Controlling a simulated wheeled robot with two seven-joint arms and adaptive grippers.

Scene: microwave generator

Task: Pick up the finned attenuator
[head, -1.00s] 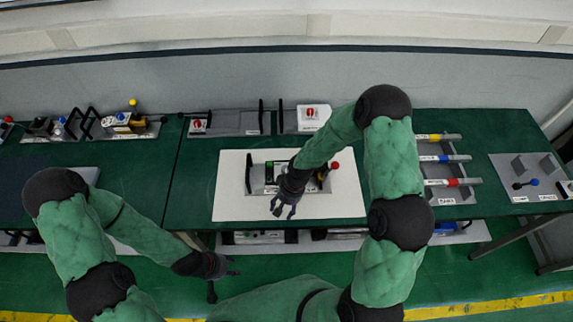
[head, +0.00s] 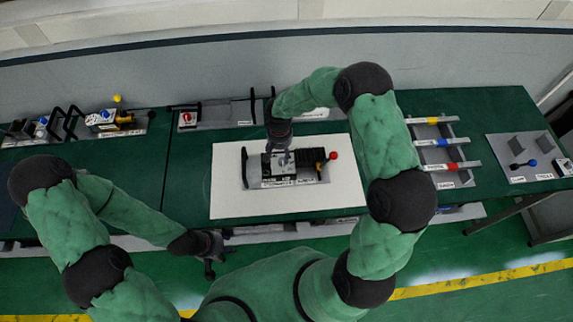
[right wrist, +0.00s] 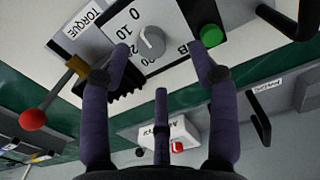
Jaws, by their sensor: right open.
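A grey tray (head: 246,178) with a mounted device sits on the white mat in the head view. A black ribbed part (head: 313,155), which looks like the finned attenuator, is on its right half; its dark ribs (right wrist: 124,86) show partly behind a finger in the right wrist view. My right gripper (head: 279,158) is over the tray, left of the ribbed part. In the right wrist view it is open and empty (right wrist: 160,60), its fingers spread around a grey knob (right wrist: 151,41) on a scaled panel; contact is unclear. My left gripper (head: 209,262) hangs in front of the table, its fingers too small to judge.
A red ball lever (head: 333,155) stands at the tray's right end, a green button (right wrist: 211,36) beside the panel. A black handle (head: 244,166) rises at the left end. A rack of coloured bars (head: 436,143) is to the right. The white mat (head: 228,205) has bare room in front.

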